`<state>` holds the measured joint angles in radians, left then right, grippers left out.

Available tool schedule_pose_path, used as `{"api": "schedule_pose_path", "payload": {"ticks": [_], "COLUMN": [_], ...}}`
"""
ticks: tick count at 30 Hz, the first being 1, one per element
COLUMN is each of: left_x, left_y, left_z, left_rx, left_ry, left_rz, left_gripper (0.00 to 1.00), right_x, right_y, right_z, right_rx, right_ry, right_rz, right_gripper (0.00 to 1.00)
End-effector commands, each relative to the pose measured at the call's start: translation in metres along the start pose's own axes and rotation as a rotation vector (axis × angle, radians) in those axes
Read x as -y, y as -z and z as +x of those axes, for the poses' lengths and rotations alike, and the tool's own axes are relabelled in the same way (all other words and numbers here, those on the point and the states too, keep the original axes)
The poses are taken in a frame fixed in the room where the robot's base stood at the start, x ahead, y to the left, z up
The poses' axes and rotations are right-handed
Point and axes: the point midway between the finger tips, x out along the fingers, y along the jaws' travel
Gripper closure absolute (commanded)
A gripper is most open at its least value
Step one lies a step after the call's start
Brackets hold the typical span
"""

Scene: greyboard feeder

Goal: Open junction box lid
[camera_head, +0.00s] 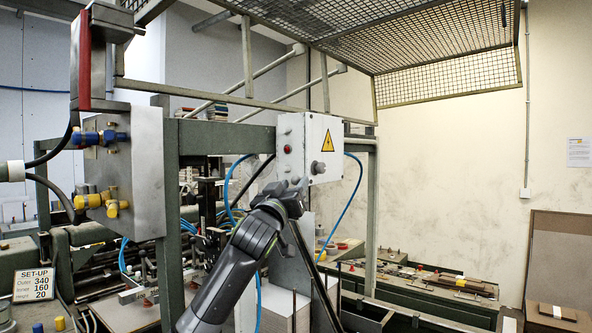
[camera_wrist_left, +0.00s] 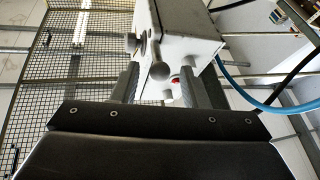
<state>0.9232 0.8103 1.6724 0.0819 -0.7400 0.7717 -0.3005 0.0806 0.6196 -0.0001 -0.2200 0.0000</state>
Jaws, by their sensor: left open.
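The white junction box (camera_head: 325,140) hangs on the green frame, with a yellow warning triangle on its front face, which looks closed. A grey round knob (camera_head: 317,168) sits low on that face, and a red button is on its left side. My left gripper (camera_head: 297,186) is just below the box, close to its lower edge. In the left wrist view, the open fingers (camera_wrist_left: 160,85) stand apart, with the box (camera_wrist_left: 190,35) and the knob (camera_wrist_left: 159,70) showing between and above them. Whether the fingers touch the box cannot be told. My right gripper is not in view.
Blue hoses (camera_head: 352,205) and a black cable run near the box. A grey control box (camera_head: 140,170) with yellow and blue fittings is at left. A wire mesh guard (camera_head: 450,40) hangs above. Green machine tables with loose parts are lower right; the beige wall side is open.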

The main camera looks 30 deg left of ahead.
Motion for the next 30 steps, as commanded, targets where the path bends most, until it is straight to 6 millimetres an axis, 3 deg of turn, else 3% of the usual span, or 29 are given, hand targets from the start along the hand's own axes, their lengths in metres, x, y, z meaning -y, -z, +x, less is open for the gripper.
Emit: {"api": "schedule_pose_path", "payload": {"ticks": [6, 18, 27, 30], "left_x": [0.0, 0.0, 0.0, 0.0], "left_y": [0.002, -0.001, 0.0, 0.0], "left_z": [0.022, 0.026, 0.026, 0.026], "left_rx": [0.0, 0.0, 0.0, 0.0], "left_ry": [0.001, 0.0, 0.001, 0.001], "left_rz": [0.0, 0.0, 0.0, 0.0], "left_gripper": [0.6, 0.6, 0.98, 1.0], "right_x": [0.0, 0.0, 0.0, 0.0], "right_y": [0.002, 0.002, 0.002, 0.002], "right_z": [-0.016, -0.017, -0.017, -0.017], "right_rx": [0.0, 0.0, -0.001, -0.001], "right_ry": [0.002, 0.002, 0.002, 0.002], "right_rz": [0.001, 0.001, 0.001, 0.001], "right_gripper": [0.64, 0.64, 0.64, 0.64]}}
